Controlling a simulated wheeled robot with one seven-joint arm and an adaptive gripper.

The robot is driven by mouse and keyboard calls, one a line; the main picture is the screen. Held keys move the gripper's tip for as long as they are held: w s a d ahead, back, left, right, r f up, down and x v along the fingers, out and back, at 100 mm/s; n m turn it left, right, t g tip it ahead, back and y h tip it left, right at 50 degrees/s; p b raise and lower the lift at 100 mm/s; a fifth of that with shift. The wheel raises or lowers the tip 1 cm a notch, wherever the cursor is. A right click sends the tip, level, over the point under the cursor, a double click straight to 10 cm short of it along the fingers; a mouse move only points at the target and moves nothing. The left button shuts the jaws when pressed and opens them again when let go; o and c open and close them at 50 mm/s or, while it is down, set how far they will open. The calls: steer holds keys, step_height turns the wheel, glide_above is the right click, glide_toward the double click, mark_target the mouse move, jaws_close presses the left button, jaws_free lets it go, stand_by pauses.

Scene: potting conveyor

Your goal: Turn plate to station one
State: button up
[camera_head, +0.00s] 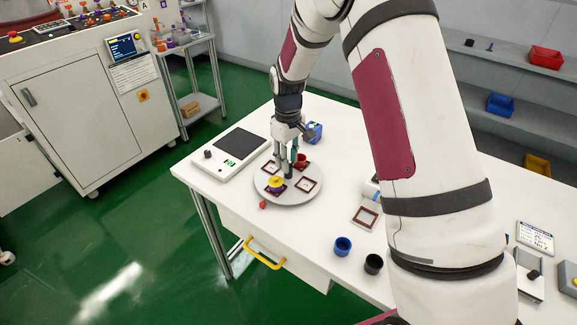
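The round grey plate (290,196) lies on the white table. It carries several dark-framed square stations; one frame (308,184) at the right shows empty. A yellow-topped piece (276,182) sits on the plate's front left, and a dark red cup (301,160) at its back right. A small red marker (263,205) lies on the table at the plate's front left edge. My gripper (286,168) points down over the middle of the plate, close to the yellow piece. Its fingertips are small and partly overlapped, so I cannot tell their opening or whether they touch anything.
A blue cup (343,246) and black cup (374,264) stand front right. A yellow-handled drawer (264,252) is below. My arm hides the table's middle right.

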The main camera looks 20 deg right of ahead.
steer(key=shift+f, duration=1.7)
jaws_close()
